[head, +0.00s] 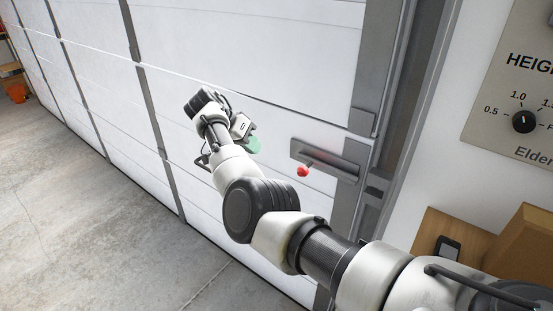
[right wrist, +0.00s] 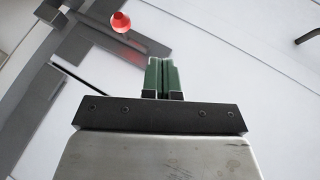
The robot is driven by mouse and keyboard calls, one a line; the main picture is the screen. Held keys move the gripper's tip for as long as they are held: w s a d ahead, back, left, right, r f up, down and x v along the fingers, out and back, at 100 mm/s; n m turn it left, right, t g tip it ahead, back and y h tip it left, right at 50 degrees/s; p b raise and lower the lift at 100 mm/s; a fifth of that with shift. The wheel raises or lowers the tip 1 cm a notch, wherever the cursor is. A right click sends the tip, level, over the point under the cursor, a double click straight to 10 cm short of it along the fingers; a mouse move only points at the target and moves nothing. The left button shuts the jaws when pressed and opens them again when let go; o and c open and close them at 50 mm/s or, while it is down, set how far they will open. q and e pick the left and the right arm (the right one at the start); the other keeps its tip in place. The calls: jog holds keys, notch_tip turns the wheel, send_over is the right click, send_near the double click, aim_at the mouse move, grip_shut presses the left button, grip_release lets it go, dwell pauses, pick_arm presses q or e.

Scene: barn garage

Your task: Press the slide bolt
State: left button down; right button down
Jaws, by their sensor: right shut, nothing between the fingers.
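The slide bolt is a grey metal plate (head: 326,157) with a red knob (head: 303,171) on the white garage door. My right arm reaches in from the lower right, and its gripper (head: 254,145) is to the left of the knob, apart from it. In the right wrist view the green fingers (right wrist: 161,75) are shut together with nothing between them. The red knob (right wrist: 121,22) shows there above and left of the fingertips, with a gap, and the bolt plate (right wrist: 110,40) lies behind it. My left gripper is not in view.
The white garage door (head: 270,45) with grey frame strips fills the background. A height control panel (head: 485,110) with a black dial is at the upper right. A wooden box (head: 525,250) and a black phone-like device (head: 447,247) are at the lower right. Concrete floor (head: 90,210) is clear at left.

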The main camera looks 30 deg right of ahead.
jog(key=s+d+f+p, duration=0.5)
jog(key=d+f, duration=0.1)
jog(key=d, duration=0.2)
jog(key=shift+f, duration=0.3)
jog(key=shift+d, duration=0.1)
